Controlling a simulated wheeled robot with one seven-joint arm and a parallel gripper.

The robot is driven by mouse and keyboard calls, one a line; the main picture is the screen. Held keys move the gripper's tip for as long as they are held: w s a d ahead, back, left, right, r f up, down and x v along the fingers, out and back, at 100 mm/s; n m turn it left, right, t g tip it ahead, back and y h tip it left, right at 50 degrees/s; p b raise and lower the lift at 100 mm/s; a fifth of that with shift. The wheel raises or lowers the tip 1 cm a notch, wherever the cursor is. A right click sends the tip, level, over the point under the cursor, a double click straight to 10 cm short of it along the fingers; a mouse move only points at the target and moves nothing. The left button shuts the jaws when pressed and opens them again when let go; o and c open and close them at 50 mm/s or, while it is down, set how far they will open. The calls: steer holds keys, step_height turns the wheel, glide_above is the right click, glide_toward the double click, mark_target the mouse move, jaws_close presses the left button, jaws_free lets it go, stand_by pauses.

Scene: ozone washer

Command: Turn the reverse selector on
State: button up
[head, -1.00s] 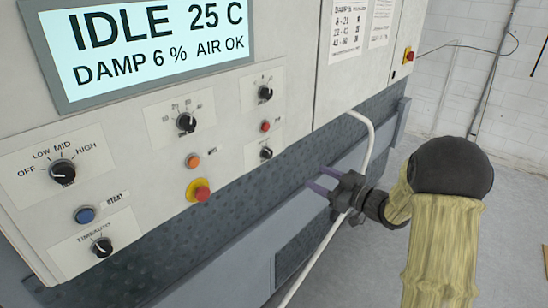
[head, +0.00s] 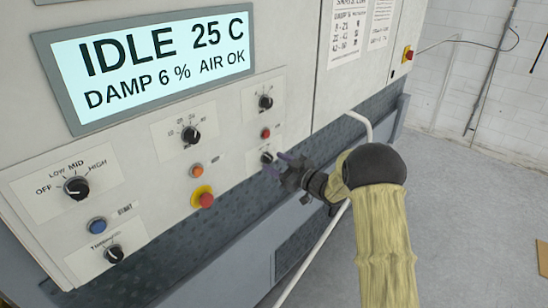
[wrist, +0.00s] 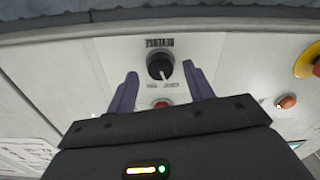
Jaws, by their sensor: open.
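The reverse selector is a black rotary knob (wrist: 160,67) on a white plate labelled REVERSE, which reads upside down in the wrist view. Its white pointer line sits on the lower right of the knob in that view. In the head view the knob (head: 267,157) is the lowest control of the right column, just left of my fingers. My gripper (wrist: 160,88) is open, with one purple finger on each side of the knob and a gap to both. My gripper (head: 284,167) is close to the panel in the head view. I cannot tell how far the fingertips are from the plate.
A red button (head: 265,133) sits close to the selector, with another black knob (head: 265,102) beyond it. An orange button (head: 197,171) and a red-and-yellow emergency stop (head: 203,198) are to the left. A white rail (head: 322,238) runs in front of the panel. The display (head: 150,62) reads IDLE.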

steer(key=shift+x, duration=0.8)
steer(key=shift+s, duration=0.1)
steer(key=c, duration=1)
steer(key=shift+m, duration=0.3)
steer(key=m, duration=0.3)
steer(key=shift+d, duration=0.1)
steer(key=shift+m, duration=2.3)
